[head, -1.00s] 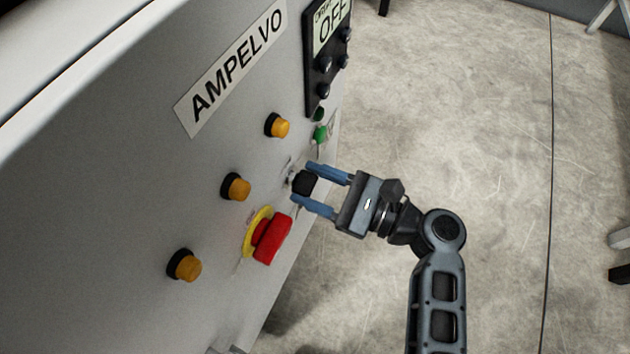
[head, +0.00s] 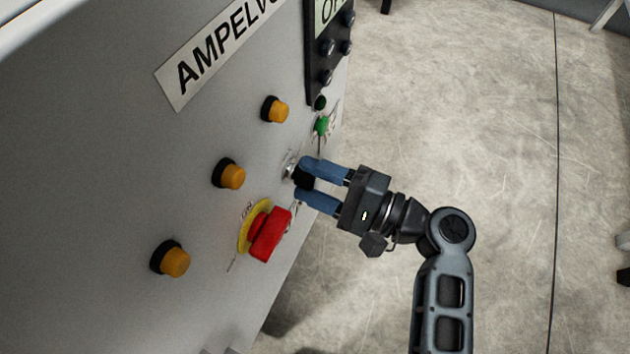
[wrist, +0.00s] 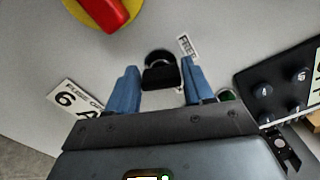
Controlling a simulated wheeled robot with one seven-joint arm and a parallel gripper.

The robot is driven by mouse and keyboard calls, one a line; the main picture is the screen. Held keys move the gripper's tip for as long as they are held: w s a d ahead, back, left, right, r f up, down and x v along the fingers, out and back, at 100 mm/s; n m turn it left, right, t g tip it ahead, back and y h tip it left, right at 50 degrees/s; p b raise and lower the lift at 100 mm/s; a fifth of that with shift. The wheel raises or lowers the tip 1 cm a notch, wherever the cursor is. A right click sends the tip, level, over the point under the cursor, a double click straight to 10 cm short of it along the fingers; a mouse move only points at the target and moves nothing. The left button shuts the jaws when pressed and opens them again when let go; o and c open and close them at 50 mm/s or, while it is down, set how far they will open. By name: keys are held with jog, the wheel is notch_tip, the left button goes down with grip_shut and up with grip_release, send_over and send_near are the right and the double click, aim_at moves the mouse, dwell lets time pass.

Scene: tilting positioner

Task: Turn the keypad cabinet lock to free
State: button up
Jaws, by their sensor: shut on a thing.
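The cabinet lock has a black head (head: 302,178) on a silver collar on the sloping grey panel. In the wrist view the black lock head (wrist: 160,77) stands between my fingers, beside a small label reading FREE (wrist: 186,45). My gripper (head: 308,180) has its blue fingers on either side of the head and is shut on it. The fingers also show in the wrist view (wrist: 160,85). The fingers hide part of the head, so its exact angle is hard to tell.
A red switch (head: 269,234) on a yellow plate sits just below left of the lock. A green button (head: 321,124) and black keypad (head: 322,88) are above right. Several amber buttons (head: 231,175) line the panel. Open floor (head: 460,110) lies to the right.

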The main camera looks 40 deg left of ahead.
jog(key=shift+f+n+b, duration=0.2)
jog(key=shift+n+b, duration=1.1)
jog(key=shift+n, duration=1)
jog(key=shift+s, duration=0.1)
jog(key=o, duration=1)
jog(key=shift+c, duration=0.2)
jog(key=shift+r, duration=0.1)
jog(key=p+v, duration=0.1)
jog(key=v, duration=0.6)
jog(key=shift+d, duration=0.4)
